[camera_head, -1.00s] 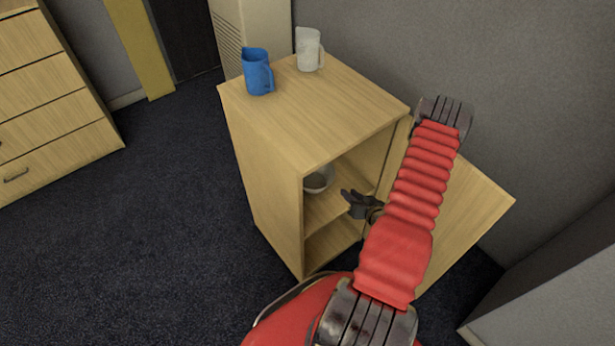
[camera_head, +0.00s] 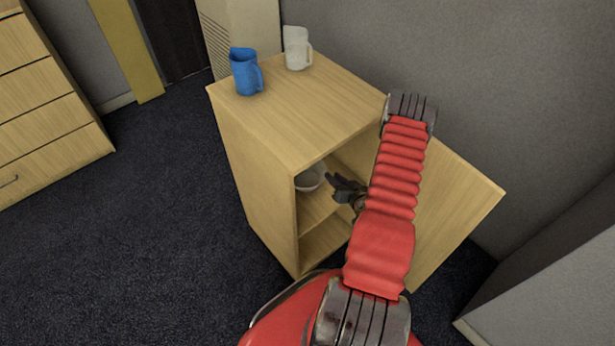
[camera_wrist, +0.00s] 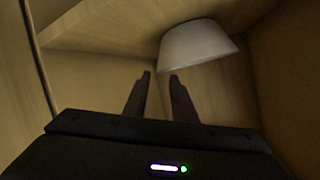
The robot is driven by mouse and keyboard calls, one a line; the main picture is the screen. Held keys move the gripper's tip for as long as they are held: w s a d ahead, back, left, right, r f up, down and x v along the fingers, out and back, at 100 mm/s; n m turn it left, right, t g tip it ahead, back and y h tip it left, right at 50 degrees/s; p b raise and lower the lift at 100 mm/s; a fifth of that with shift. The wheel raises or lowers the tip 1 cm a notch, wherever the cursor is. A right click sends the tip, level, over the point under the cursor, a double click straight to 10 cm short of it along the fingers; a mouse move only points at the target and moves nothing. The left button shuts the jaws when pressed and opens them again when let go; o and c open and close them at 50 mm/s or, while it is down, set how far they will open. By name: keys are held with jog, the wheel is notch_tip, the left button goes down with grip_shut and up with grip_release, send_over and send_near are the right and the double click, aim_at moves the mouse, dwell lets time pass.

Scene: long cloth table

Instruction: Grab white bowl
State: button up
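The white bowl (camera_head: 309,179) sits on the upper shelf inside the open wooden cabinet (camera_head: 262,205), partly hidden by the cabinet's side. In the wrist view the bowl (camera_wrist: 198,46) shows beyond my fingertips, up and to the right, apart from them. My gripper (camera_head: 342,186) is at the cabinet's open front, to the right of the bowl. In the wrist view my gripper (camera_wrist: 160,76) has its two fingers apart with an empty gap between them.
The cabinet door (camera_head: 455,195) stands open to the right, behind my arm. A blue jug (camera_head: 246,72) and a white jug (camera_head: 297,48) stand on the cabinet top. Drawers (camera_head: 45,110) stand at the left, with clear dark carpet (camera_head: 150,220) between.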

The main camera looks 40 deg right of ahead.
jog(key=shift+x, duration=1.6)
jog(key=shift+x, duration=2.6)
jog(key=shift+w+r, duration=0.1)
jog(key=shift+r, duration=0.15)
jog(key=shift+d, duration=0.1)
jog(key=shift+c, duration=0.7)
grip_shut()
